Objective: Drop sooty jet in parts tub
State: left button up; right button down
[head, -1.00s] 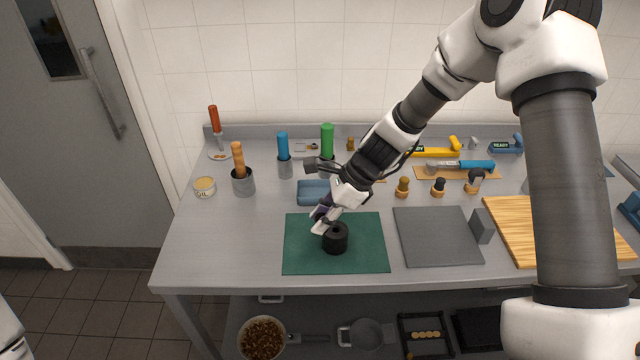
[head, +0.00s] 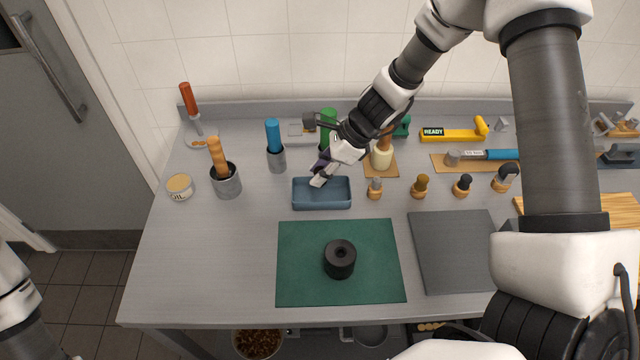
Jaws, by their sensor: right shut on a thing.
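The parts tub (head: 322,206) is a blue open tray on the steel bench, behind the green mat. My left gripper is out of view; only part of the left arm shows at the left edge.
A blue-handled tool in a holder (head: 276,155) and a steel cup (head: 227,184) stand left. A grey board (head: 455,255) lies right of the mat. The bench's front left is clear.

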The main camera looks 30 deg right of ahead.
jog(key=f, duration=0.3)
jog(key=w+d+f+b, duration=0.1)
jog(key=f, duration=0.1)
jog(key=shift+s+a+r, duration=0.2)
jog(key=shift+s, duration=0.05)
jog(key=shift+f, duration=0.15)
jog(key=c, duration=1.2)
grip_release()
jog(key=shift+c, duration=0.2)
jog(key=shift+o, duration=0.3)
jog(key=shift+w+d+f, duration=0.1)
jog(key=shift+w, duration=0.05)
jog(key=shift+r, duration=0.2)
pick_arm(q)
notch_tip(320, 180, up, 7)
jog(key=p, duration=0.8)
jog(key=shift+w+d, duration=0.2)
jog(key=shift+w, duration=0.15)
pick_arm(e)
jog(key=v, duration=1.2)
